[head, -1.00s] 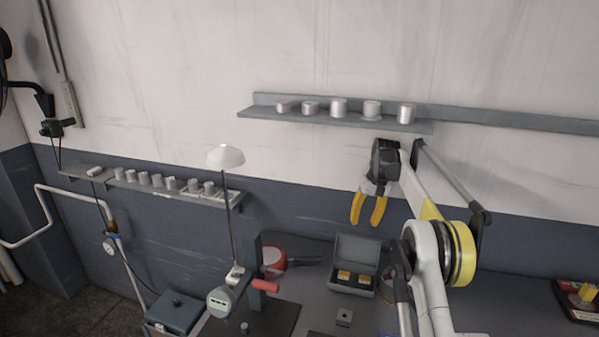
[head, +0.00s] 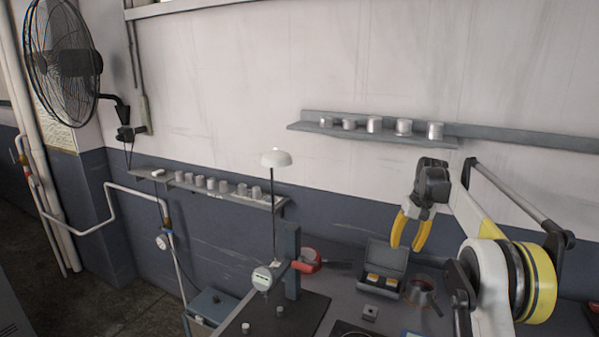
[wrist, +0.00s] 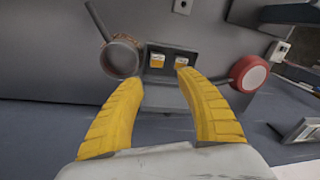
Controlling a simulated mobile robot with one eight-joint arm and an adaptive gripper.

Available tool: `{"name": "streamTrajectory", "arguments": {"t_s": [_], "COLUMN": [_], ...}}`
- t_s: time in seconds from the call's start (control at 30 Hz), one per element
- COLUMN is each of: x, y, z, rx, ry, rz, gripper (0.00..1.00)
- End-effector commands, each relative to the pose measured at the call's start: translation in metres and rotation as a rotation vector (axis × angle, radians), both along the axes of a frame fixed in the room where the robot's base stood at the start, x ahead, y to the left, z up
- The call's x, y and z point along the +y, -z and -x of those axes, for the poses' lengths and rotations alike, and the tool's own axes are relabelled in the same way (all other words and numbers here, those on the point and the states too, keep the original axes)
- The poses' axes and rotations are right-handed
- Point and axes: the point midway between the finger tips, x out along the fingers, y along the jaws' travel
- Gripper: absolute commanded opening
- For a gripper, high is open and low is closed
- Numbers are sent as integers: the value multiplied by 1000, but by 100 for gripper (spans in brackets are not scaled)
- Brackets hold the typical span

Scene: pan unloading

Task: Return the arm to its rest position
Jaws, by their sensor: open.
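My gripper (head: 410,230) has two yellow fingers and hangs pointing down over the workbench in the head view. The fingers are apart with nothing between them, and the wrist view also shows them open (wrist: 166,88). My arm reaches in from the right, with the elbow bent. Below the gripper are an open grey case (head: 384,270) with yellow items in it and a dark pan (head: 422,291). The pan also shows in the wrist view (wrist: 121,58), left of the case. I cannot see anything inside the pan clearly.
A wall shelf (head: 375,134) with several metal cylinders is behind the gripper. A lower shelf (head: 205,188) holds more cylinders. A lamp (head: 276,158) and a stand with a dial gauge (head: 263,278) rise at the bench's left. Open air surrounds the gripper.

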Motion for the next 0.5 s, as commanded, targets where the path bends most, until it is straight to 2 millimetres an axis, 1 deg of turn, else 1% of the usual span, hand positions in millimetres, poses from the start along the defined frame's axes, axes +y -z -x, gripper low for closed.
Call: {"name": "streamTrajectory", "arguments": {"t_s": [0.03, 0.17, 0.27, 0.37, 0.47, 0.5], "x": [4, 14, 25, 40, 56, 62], "y": [-8, -30, -49, -72, -92, -98], "z": [4, 17, 32, 57, 91, 106], "rx": [-9, -36, -65, -103, -148, -167], "ry": [-1, -2, -2, -4, -7, -7], "rz": [5, 18, 30, 46, 64, 71], "gripper": [44, 44, 44, 44, 44, 44]}}
